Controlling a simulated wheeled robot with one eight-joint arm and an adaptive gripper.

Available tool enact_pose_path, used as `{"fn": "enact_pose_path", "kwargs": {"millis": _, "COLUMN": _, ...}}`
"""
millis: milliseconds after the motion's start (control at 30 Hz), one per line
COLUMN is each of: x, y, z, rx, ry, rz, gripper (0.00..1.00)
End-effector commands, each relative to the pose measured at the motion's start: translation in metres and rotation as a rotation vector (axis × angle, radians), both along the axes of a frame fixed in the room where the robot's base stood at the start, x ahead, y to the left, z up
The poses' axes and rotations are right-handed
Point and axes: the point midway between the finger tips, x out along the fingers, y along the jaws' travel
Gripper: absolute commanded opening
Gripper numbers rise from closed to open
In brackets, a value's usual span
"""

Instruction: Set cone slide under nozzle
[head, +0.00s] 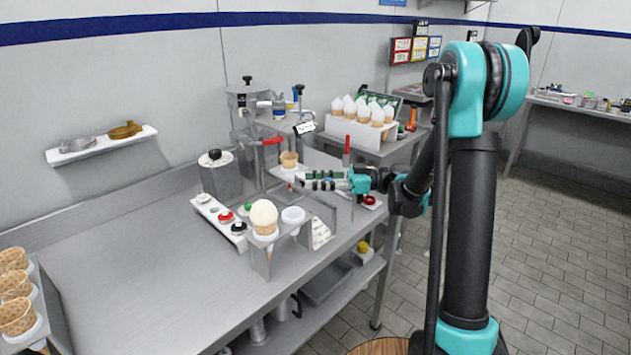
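A small empty wafer cone (289,159) stands upright in a pale holder (286,172), which looks like the cone slide, beside the dispensing machine. A red handle (271,141) is on the machine, just left of the cone; I cannot make out the nozzle clearly. My gripper (303,182) reaches in from the right, its fingers pointing left just below and in front of the holder. The fingers look close to the holder's front, but I cannot tell whether they touch it or how far they are parted.
A metal stand in front holds a cone with a cream scoop (264,217) and a white cup (293,215). A white tray (216,220) with red and dark knobs lies left of it. A rack of white-topped cones (363,112) stands behind. The counter's left middle (150,265) is clear.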

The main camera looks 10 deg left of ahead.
Motion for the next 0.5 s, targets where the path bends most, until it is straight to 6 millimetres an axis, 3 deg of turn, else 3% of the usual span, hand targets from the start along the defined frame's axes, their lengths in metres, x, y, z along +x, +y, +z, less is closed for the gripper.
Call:
{"fn": "enact_pose_path", "kwargs": {"millis": 100, "x": 0.0000, "y": -0.0002, "z": 0.0000, "rx": 0.000, "ry": 0.000, "rz": 0.000, "gripper": 0.34}}
{"fn": "enact_pose_path", "kwargs": {"millis": 367, "x": 0.0000, "y": -0.0003, "z": 0.0000, "rx": 0.000, "ry": 0.000, "rz": 0.000, "gripper": 0.01}}
{"fn": "enact_pose_path", "kwargs": {"millis": 500, "x": 0.0000, "y": -0.0003, "z": 0.0000, "rx": 0.000, "ry": 0.000, "rz": 0.001, "gripper": 0.00}}
